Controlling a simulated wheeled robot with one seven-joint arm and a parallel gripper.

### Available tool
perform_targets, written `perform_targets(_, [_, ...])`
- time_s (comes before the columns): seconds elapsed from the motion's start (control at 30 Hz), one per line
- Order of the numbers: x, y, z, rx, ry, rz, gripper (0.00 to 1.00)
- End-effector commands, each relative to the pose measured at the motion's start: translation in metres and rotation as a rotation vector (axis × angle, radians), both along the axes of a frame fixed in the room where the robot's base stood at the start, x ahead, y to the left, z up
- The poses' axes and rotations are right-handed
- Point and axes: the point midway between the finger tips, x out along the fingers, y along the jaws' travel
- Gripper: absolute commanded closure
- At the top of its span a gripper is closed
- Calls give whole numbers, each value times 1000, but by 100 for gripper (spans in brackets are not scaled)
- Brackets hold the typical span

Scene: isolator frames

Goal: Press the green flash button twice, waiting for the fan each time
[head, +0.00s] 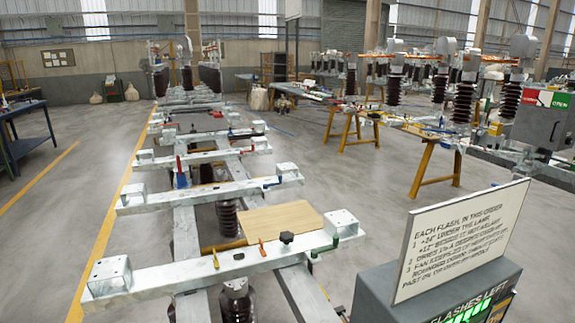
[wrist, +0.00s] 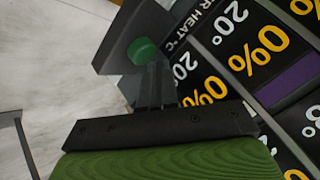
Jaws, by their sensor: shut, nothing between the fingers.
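In the wrist view the round green button (wrist: 142,50) sits on a dark grey housing (wrist: 118,52) at the upper middle. My gripper (wrist: 155,72) is shut and empty, with its dark fingertips just below and right of the button in the picture. The view does not settle whether they touch it. The fan cannot be made out in either view. In the head view a grey cabinet (head: 385,292) at the lower right has a display (head: 485,308) reading "FLASHES LEFT" with green bars. The button and my gripper are not visible there.
Black display panels (wrist: 245,40) with percent and degree figures lie close right of my fingers. A white instruction sign (head: 460,235) stands on the cabinet. A long metal frame (head: 215,262) runs along the left. Grey floor is open between it and the yellow trestles (head: 438,165).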

Motion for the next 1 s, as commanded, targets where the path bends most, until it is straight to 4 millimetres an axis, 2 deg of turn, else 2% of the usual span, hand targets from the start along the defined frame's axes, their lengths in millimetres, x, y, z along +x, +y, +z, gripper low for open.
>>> perform_targets(1.0, [0, 0, -12, 0, 0, 0, 100])
